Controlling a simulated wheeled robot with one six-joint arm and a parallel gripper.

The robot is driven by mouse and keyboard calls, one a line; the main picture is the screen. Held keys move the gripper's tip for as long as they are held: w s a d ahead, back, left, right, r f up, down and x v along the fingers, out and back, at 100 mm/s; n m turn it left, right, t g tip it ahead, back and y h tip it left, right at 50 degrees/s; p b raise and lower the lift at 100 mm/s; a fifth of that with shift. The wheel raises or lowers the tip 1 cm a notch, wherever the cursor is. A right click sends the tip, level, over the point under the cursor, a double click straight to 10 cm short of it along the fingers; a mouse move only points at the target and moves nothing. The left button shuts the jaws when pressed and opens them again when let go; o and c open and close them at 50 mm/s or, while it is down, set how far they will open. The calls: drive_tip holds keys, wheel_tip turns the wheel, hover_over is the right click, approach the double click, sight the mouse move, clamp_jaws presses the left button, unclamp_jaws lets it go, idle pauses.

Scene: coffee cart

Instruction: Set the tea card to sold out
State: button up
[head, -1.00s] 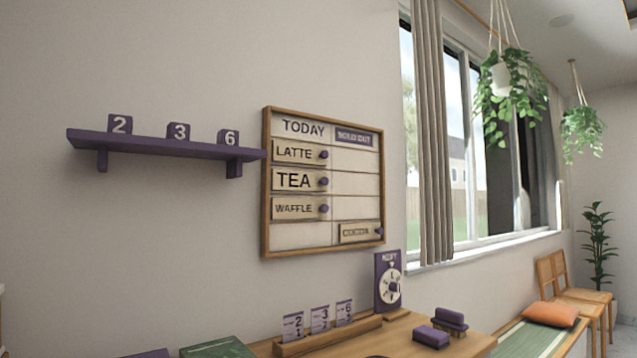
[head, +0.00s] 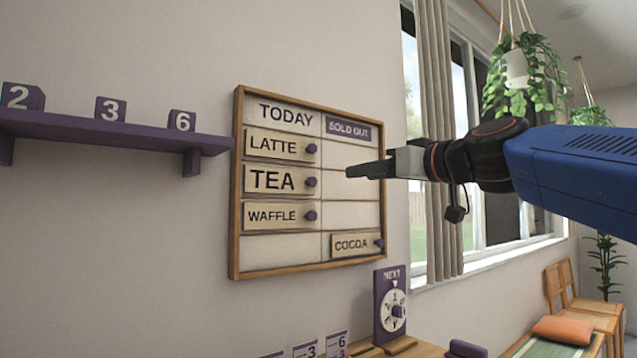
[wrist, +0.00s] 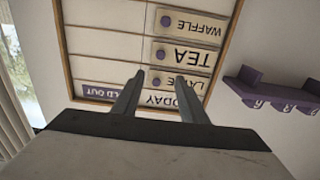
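The menu board (head: 235,190) hangs on the wall with a TODAY column on the left and a SOLD OUT column (head: 348,129) on the right. The tea card (head: 273,180) sits in the TODAY column, between the latte and waffle cards, with a purple knob (head: 310,182) at its right end. The tea card also shows upside down in the wrist view (wrist: 188,56). My gripper (head: 350,171) is in front of the SOLD OUT column, right of the tea knob and apart from it. In the wrist view its two fingers (wrist: 158,88) are spread with nothing between them.
The latte card (head: 272,146) and waffle card (head: 271,215) are just above and below. The cocoa card (head: 351,245) is in the SOLD OUT column. A purple shelf (head: 110,131) with number blocks juts out at left. A dial stand (head: 381,300) stands below the board.

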sight(314, 181)
drive_tip(key=x, duration=1.7)
drive_tip(key=shift+a, duration=0.1)
drive_tip(key=shift+f, duration=0.1)
clamp_jaws()
